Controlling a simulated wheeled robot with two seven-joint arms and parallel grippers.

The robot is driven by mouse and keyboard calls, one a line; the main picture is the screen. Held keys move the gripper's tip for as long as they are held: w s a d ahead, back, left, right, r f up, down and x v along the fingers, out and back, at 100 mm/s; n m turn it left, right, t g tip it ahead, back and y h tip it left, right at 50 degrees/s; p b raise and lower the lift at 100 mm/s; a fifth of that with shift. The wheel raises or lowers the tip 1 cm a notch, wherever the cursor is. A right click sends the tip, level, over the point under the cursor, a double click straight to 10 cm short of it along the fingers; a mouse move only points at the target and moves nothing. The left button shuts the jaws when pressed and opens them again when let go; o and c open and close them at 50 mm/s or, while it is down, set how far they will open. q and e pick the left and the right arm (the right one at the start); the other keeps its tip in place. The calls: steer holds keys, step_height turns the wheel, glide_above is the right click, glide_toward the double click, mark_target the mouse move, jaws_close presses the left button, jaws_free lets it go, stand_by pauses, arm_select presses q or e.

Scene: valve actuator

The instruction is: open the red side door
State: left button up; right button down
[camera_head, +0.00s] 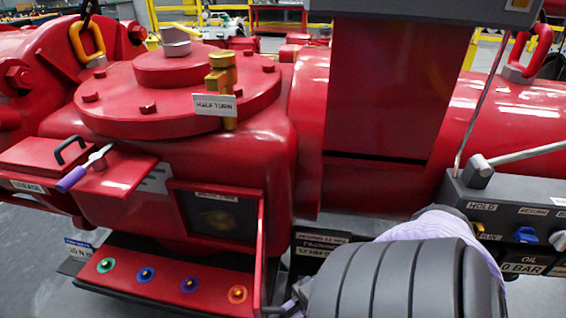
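The red side door (261,240) stands on the front of the red valve body, seen nearly edge-on. It is swung outward at the right side of a dark square recess (222,216). A plate with a yellowish diamond mark shows dimly inside the recess. My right gripper (287,303) is at the bottom of the view, close to the door's lower outer end. My own large dark wrist hides most of it, so I cannot tell whether its fingers touch the door or hold anything. My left gripper is not in view.
A red panel (175,276) with several coloured knobs lies below the recess. A purple-handled lever (86,167) and a red box with a dark handle (50,158) are at left. A grey control box (520,225) with levers stands at right, close to my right arm.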

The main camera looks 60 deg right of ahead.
steer(key=c, duration=1)
jaws_free()
steer(key=shift+o, duration=0.2)
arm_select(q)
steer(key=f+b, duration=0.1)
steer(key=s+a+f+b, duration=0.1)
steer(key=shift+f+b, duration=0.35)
arm_select(e)
steer(key=v, duration=1)
steer(key=shift+f, duration=0.1)
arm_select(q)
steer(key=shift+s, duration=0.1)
